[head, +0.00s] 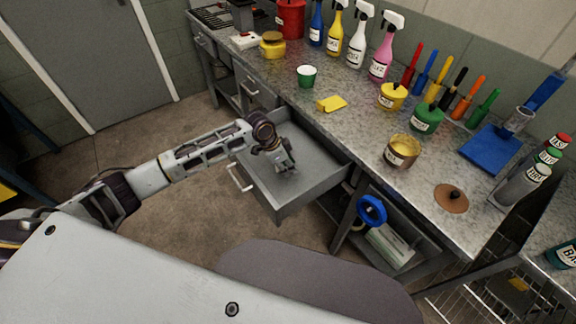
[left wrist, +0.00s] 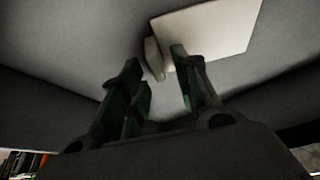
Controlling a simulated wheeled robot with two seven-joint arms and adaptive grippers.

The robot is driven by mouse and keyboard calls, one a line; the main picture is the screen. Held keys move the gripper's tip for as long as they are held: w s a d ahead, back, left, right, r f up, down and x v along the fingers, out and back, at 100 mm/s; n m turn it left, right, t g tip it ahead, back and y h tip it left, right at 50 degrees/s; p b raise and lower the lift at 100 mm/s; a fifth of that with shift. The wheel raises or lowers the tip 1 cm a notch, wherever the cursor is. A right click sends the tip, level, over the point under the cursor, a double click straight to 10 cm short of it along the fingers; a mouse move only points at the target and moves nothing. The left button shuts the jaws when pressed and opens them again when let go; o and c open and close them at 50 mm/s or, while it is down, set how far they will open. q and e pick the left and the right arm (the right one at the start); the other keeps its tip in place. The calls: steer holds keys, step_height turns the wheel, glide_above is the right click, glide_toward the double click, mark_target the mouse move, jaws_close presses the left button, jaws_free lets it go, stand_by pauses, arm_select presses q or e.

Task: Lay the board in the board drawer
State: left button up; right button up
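The drawer (head: 316,172) under the workbench is pulled open. My left gripper (head: 284,163) points down into it. In the left wrist view my left gripper (left wrist: 157,62) has its two green-padded fingers spread apart. A pale flat board (left wrist: 215,35) lies at the fingertips, on what looks like the grey drawer floor. A small pale block at its left edge shows between the fingertips, and no finger visibly clamps it. In the head view the gripper largely hides the board. My right gripper is not in view.
The workbench (head: 300,90) above carries spray bottles, a green cup (head: 306,76), yellow and green tubs and several coloured-handled tools. A blue tape roll (head: 372,210) shows at the shelf right of the drawer. Floor left of the drawer is clear.

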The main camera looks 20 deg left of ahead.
arm_select(q)
steer(key=v, duration=1.2)
steer(key=shift+p, duration=0.35)
